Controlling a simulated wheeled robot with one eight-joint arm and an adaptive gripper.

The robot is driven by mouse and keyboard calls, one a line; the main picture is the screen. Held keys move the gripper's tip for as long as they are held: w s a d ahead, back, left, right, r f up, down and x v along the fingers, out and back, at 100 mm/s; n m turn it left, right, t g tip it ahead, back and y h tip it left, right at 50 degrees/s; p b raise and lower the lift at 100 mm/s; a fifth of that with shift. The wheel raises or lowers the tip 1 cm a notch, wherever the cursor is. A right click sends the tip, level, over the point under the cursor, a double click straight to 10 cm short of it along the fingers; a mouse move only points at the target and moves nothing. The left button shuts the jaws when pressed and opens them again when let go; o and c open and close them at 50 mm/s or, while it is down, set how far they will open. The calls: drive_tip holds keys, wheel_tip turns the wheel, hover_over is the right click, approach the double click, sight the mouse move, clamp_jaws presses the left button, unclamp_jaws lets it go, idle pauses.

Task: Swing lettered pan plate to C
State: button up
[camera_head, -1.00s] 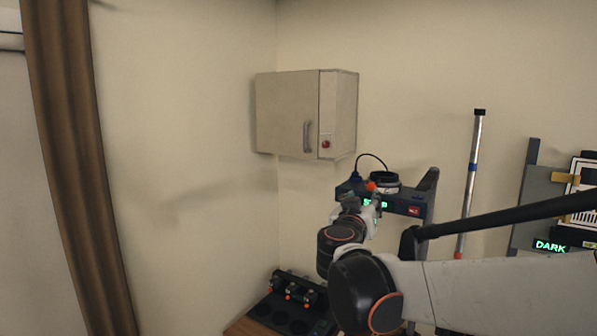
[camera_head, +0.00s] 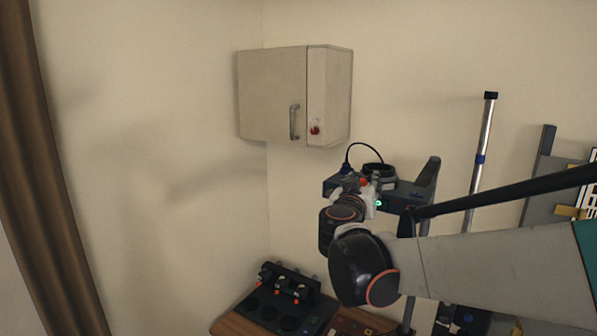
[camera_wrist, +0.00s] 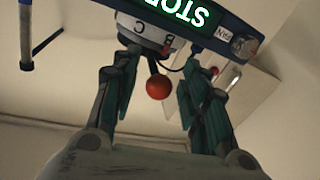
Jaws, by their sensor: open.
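In the head view, my gripper (camera_head: 358,192) partly hides the front of the dark device (camera_head: 407,190). Any A on the plate is not visible.
A wall cabinet (camera_head: 275,95) hangs above left. A silver pole (camera_head: 482,145) stands to the right. A black holder tray (camera_head: 285,305) sits on the wooden table below.

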drive_tip(key=shift+s+a+r, duration=0.1)
drive_tip(key=shift+s+r, duration=0.05)
clamp_jaws()
